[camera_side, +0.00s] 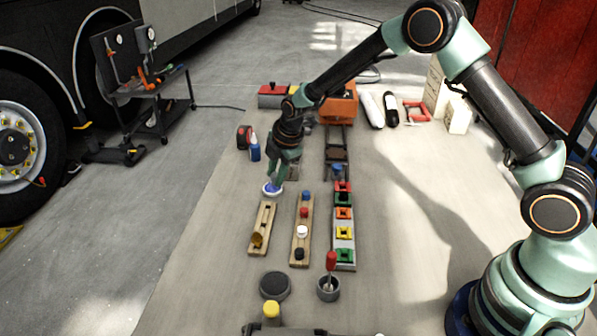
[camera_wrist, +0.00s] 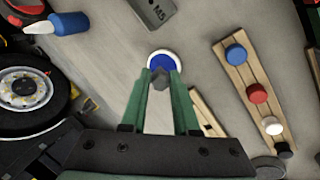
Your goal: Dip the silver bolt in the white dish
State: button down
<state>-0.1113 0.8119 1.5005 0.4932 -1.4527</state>
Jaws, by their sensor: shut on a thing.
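In the wrist view, the dish (camera_wrist: 151,55) lies just beyond my fingertips. My gripper (camera_side: 278,178) is shut on the silver bolt (camera_wrist: 160,78), whose grey head shows between the green fingers in the wrist view. My fingertips are right over the dish in the side view. The bolt's lower end is hidden, so I cannot tell whether it touches the blue contents.
A wooden rack (camera_side: 265,218) holding a brass-coloured piece (camera_side: 257,240) stands nearest the dish. Another rack (camera_side: 297,243) bears blue, red, white and black caps. Right of it is a row of coloured trays (camera_side: 343,214).

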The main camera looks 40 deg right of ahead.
jog(key=shift+f, duration=0.4)
dwell(0.7)
jog(key=shift+r, duration=3.6)
